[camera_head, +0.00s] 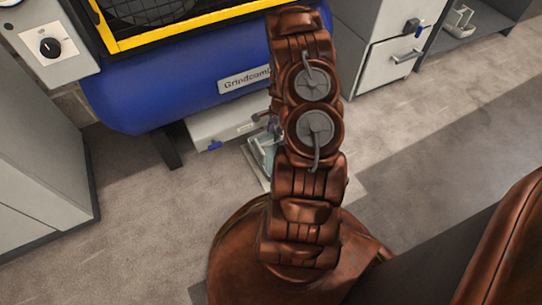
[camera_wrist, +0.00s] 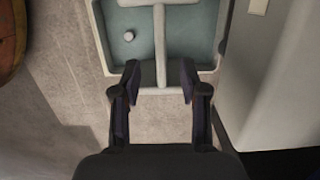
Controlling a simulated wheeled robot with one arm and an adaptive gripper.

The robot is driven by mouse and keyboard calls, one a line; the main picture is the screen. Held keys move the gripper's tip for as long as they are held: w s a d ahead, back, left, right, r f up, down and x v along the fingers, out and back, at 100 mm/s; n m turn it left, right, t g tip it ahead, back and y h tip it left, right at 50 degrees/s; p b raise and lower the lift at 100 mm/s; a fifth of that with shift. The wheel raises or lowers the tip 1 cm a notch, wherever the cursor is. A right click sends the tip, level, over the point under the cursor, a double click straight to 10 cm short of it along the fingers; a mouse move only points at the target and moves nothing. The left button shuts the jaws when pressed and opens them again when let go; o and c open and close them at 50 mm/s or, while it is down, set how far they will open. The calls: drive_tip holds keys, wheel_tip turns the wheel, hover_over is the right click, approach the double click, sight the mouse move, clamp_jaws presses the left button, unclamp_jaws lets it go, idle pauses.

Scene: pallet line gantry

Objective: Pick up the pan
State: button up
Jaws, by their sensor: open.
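The pan (camera_wrist: 185,28) is a shallow teal tray with a pale rim, lying on the floor at the top of the wrist view. A pale bar (camera_wrist: 160,45) runs down its middle, with a crosspiece near the top. My gripper (camera_wrist: 160,74) is open and empty. Its two fingertips appear on either side of the bar's lower end, over the near rim; I cannot tell how far above it they are. In the head view the pan (camera_head: 254,160) shows only in part, left of my arm, which hides the rest and my gripper.
A small pale round piece (camera_wrist: 129,36) is inside the pan. A blue compressor tank (camera_head: 150,90) stands above a low white box (camera_head: 215,125). Grey cabinets stand left (camera_head: 40,150) and upper right (camera_head: 385,65). Floor right of my arm is clear.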

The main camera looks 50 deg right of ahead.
sight(272, 140)
drive_tip(key=shift+w+a+f+b, duration=0.15)
drive_tip(key=shift+f+b, duration=0.4)
drive_tip(key=shift+f, duration=0.45)
drive_tip(key=shift+w+a+f+b, duration=0.15)
drive_tip(key=shift+f+b, duration=0.35)
drive_tip(key=shift+f, duration=0.55)
drive_tip(key=shift+a+f+b, duration=0.2)
drive_tip(key=shift+f+b, duration=0.35)
drive_tip(key=shift+f, duration=0.45)
clamp_jaws()
